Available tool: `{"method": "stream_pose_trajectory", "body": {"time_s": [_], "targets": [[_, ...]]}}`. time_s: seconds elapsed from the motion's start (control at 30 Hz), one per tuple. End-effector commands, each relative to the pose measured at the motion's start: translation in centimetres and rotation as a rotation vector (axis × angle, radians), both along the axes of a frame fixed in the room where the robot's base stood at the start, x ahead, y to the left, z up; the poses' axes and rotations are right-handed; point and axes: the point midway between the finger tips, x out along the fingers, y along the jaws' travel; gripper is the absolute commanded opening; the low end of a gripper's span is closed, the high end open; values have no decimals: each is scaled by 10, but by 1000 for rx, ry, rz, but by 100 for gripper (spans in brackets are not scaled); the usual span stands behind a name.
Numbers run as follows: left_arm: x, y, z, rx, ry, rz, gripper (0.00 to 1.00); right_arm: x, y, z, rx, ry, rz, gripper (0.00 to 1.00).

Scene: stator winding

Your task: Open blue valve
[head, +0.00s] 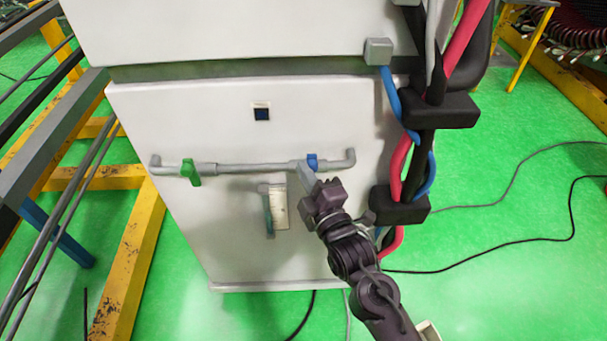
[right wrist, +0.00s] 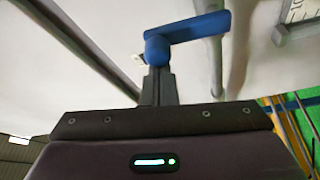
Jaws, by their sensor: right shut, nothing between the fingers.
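The blue valve (head: 312,160) sits near the right end of a grey pipe on the front of a white cabinet. In the right wrist view the blue valve (right wrist: 190,37) shows a round hub with a flat handle reaching right, crossing a grey pipe. My right gripper (head: 308,176) comes from below, its narrow fingers just under the blue valve. In the right wrist view the fingers of the right gripper (right wrist: 159,84) are together and empty, with tips at the hub. I cannot tell whether they touch it. My left gripper is not in view.
A green valve (head: 190,172) is on the same pipe (head: 245,167), to the left. The white cabinet (head: 190,120) fills the middle. Black clamps (head: 400,205) hold red and blue hoses along its right side. Yellow frames (head: 130,275) stand left. Green floor (head: 500,280) is open at right, with loose cables.

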Motion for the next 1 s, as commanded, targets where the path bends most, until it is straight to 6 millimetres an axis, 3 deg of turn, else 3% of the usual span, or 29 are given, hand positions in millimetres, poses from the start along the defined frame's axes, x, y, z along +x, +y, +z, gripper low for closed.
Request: {"method": "stream_pose_trajectory", "body": {"time_s": [0.27, 1.0], "targets": [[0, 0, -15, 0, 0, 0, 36, 0, -13, -3, 180, 0, -2, 0], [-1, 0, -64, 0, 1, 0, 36, 0, -55, -22, 889, 0, -2, 0]]}}
